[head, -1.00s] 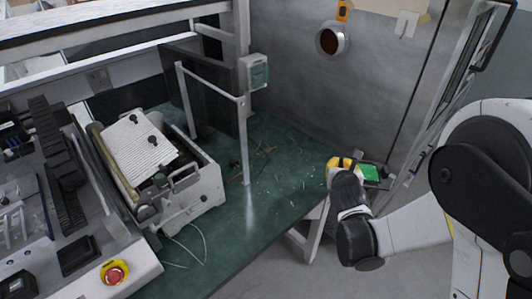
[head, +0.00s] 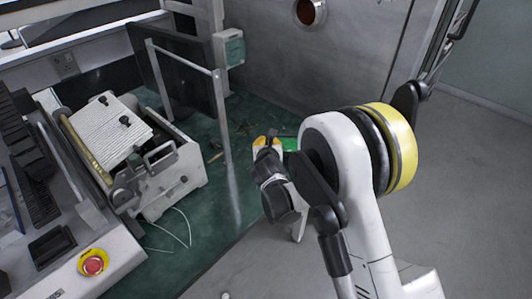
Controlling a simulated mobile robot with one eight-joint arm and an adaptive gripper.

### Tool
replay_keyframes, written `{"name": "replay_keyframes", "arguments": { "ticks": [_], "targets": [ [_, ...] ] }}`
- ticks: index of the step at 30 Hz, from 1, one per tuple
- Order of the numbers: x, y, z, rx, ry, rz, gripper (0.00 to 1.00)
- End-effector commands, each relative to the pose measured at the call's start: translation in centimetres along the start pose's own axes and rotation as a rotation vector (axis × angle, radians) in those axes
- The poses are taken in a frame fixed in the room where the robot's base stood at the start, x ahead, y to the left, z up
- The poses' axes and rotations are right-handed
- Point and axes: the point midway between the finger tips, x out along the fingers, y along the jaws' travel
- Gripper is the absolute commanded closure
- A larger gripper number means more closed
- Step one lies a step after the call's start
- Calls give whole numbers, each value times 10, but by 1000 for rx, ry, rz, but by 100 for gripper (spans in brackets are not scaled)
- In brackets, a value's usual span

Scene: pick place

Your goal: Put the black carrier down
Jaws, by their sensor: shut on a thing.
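My gripper (head: 271,141) is near the middle of the head view, at the bench's right end, with its yellow-and-dark wrist toward the camera. It is shut on a small dark thing, taken to be the black carrier (head: 287,133), of which only a thin dark edge shows beyond the fingers. A bright green patch (head: 290,145) shows just right of the gripper, beside that edge. The fingertips and most of the carrier are hidden behind the wrist. I cannot tell whether the carrier touches the bench top.
The green bench top (head: 205,215) has bare room in front of the metal post (head: 222,125). A white machine (head: 165,180) stands left, with a loose white cable beside it. A red stop button (head: 93,263) is at lower left. Grey floor (head: 475,200) lies right.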

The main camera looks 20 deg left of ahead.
Motion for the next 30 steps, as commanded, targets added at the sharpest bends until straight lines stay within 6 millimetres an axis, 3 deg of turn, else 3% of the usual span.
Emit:
{"name": "replay_keyframes", "arguments": {
  "ticks": [5, 11, 21, 22, 24, 30],
  "targets": [
    [6, 4, -10, 0, 0, -1, 100],
    [18, 5, -38, 0, 0, 0, 100],
    [18, 5, -40, 0, 0, 0, 100],
    [19, 5, -40, 0, 0, 0, 87],
    [18, 5, -40, 0, 0, 0, 71],
    [18, 5, -40, 0, 0, 0, 71]
  ]
}}
